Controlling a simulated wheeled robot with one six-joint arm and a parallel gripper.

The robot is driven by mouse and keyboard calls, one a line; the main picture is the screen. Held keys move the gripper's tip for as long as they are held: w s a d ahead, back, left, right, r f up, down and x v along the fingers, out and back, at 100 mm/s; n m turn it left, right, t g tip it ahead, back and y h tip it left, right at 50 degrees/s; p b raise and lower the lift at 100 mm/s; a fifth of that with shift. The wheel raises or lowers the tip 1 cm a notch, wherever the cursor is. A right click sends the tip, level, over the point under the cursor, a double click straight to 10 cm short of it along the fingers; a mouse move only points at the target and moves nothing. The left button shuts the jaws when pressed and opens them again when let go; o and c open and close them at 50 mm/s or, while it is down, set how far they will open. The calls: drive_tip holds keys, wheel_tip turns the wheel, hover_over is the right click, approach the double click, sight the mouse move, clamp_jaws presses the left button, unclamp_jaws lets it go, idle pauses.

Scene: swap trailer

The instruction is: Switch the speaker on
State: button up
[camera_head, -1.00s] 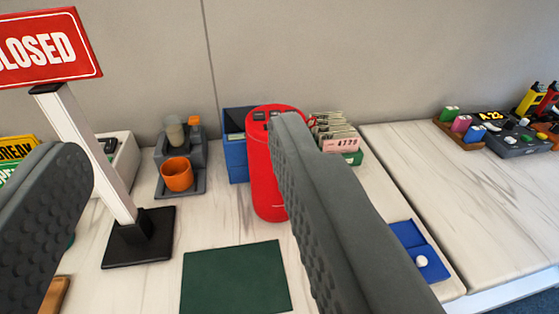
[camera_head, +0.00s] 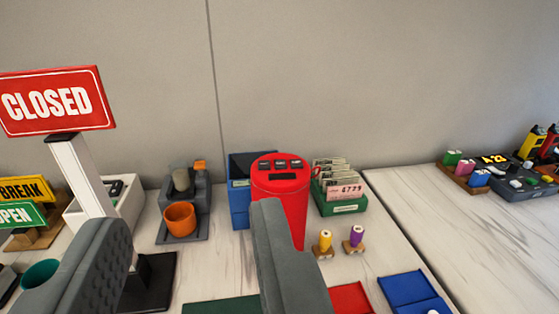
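The speaker looks to be the red cylinder (camera_head: 293,208), upright on the white marbled counter near the wall. Its top faces me and carries several dark buttons (camera_head: 280,164) in a row and a dark slot-like panel (camera_head: 283,177). Whether it is on cannot be told. My gripper (camera_head: 185,225) is open and empty, with its two grey fingers wide apart. The right finger stands in front of the speaker's lower left part and hides it. The fingers look apart from the speaker, nearer to me.
A CLOSED sign (camera_head: 55,100) on a post stands at left, partly behind the left finger. An orange cup (camera_head: 180,219) on a grey machine, a blue box (camera_head: 239,205) and a green card holder (camera_head: 343,207) flank the speaker. Small yellow (camera_head: 325,240) and purple (camera_head: 356,235) pegs stand at right.

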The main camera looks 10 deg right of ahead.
clamp_jaws()
idle(1.4)
